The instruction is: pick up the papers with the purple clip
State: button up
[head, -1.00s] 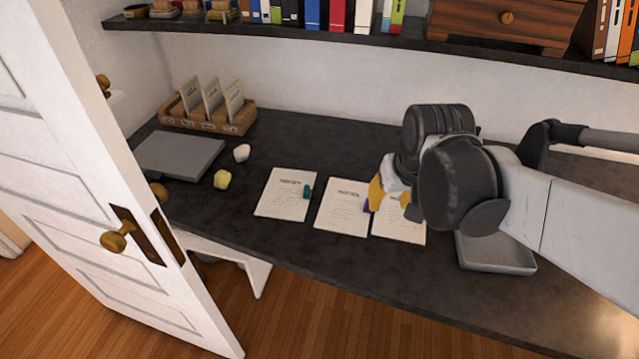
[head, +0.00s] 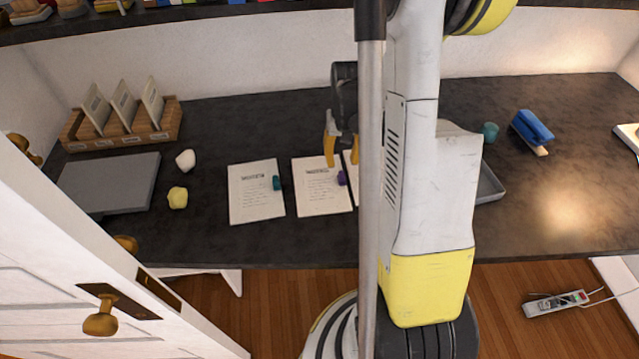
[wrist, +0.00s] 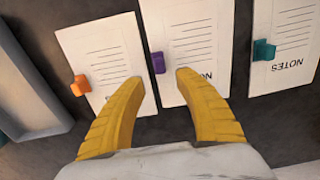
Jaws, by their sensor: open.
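The papers with the purple clip (head: 318,190) lie flat on the dark desk, in the middle of three paper stacks. The purple clip (head: 341,178) sits on their right edge in the head view. In the wrist view the same papers (wrist: 193,35) are upside down, and the purple clip (wrist: 157,63) is on their left edge. My gripper (head: 342,163) is open and empty, with yellow fingers above the printed end of these papers. In the wrist view my gripper (wrist: 158,76) has its fingertips on either side of the clip, seemingly above it; the exact height is unclear.
Papers with a teal clip (head: 255,195) lie to the left. Papers with an orange clip (wrist: 103,55) lie on the other side, mostly hidden by my arm in the head view. A grey tray (head: 489,184) stands beyond them. An open door (head: 90,260) is at lower left.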

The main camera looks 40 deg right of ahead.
aim_at(342, 174)
jog(key=f+b, duration=0.1)
jog(key=f, duration=0.1)
jog(key=f+b, duration=0.2)
jog(key=f, duration=0.1)
jog(key=shift+s+a+f, duration=0.25)
jog(key=shift+s+f, duration=0.05)
jog(key=shift+s, duration=0.05)
jog(key=shift+r, duration=0.1)
grip_shut()
